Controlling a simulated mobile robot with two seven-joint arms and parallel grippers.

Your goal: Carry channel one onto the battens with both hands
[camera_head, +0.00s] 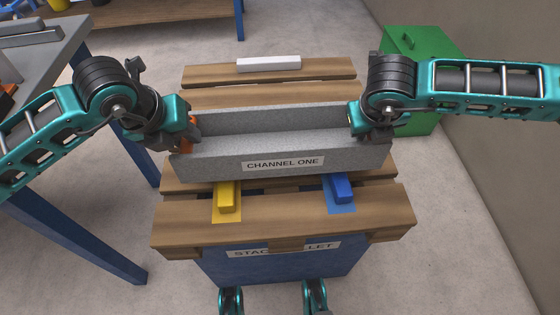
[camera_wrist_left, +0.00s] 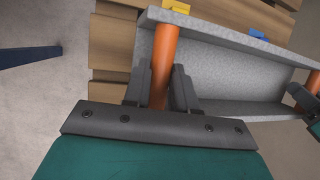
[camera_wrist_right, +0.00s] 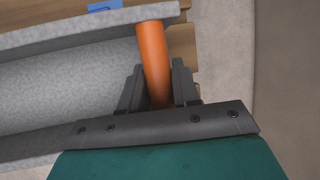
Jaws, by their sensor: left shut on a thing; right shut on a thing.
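Channel one (camera_head: 240,155) is a long grey speckled trough with a "CHANNEL ONE" label on its front wall. It lies crosswise over the slatted wooden pallet top, behind the yellow batten (camera_head: 228,197) and the blue batten (camera_head: 340,188). I cannot tell whether it touches the slats. My left gripper (camera_head: 188,128) is shut on an orange bar (camera_wrist_left: 164,62) across the channel's left end. My right gripper (camera_head: 366,126) is at the right end, shut on a like orange bar (camera_wrist_right: 153,55). The front wall hides part of the battens.
The wooden pallet (camera_head: 285,222) stands on a blue base (camera_head: 285,265) labelled partly "STAC...LET". A small white block (camera_head: 268,63) lies on the rear slat. A green bin (camera_head: 425,50) stands back right, a grey-topped table (camera_head: 50,55) at left.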

